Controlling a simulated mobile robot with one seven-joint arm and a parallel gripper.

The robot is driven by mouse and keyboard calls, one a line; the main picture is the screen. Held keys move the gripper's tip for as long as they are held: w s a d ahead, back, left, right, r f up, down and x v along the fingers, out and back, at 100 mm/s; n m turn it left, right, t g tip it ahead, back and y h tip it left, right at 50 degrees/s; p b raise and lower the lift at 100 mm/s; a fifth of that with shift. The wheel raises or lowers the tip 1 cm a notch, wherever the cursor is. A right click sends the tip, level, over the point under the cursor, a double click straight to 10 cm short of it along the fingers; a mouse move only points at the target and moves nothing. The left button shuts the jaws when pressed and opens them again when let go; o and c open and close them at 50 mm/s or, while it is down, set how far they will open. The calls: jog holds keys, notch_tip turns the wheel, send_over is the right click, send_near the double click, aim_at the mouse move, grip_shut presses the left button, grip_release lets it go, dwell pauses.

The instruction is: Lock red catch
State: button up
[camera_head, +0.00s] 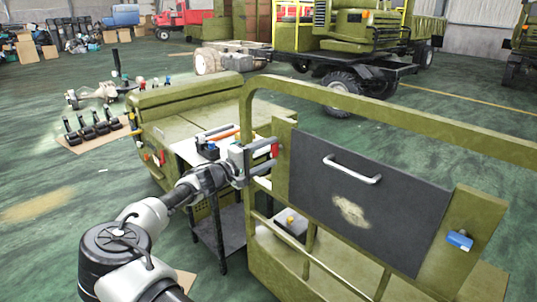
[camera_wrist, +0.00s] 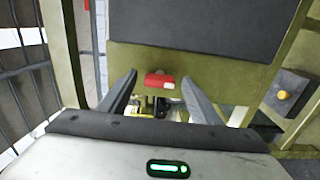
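The red catch (camera_head: 275,151) sits at the left edge of the olive door frame (camera_head: 400,114), beside a dark panel (camera_head: 365,198). In the wrist view the red catch (camera_wrist: 159,80) lies on the lower edge of the olive panel, between my two fingers. My gripper (camera_head: 264,158) is open, its fingers spread to either side of the catch with gaps visible in the wrist view (camera_wrist: 160,76). The exact distance to the catch along the fingers is hard to tell. A blue catch (camera_head: 459,241) is on the frame's right side.
A metal handle (camera_head: 352,169) juts from the dark panel. A grey box with a yellow button (camera_head: 290,221) stands behind the lower rails. A cart with a white top and tools (camera_head: 203,150) is behind my arm.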

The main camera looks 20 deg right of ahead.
jog(key=p+v, duration=0.3)
jog(key=v, duration=1.4)
jog(key=shift+a, duration=0.15)
jog(key=shift+s, duration=0.1)
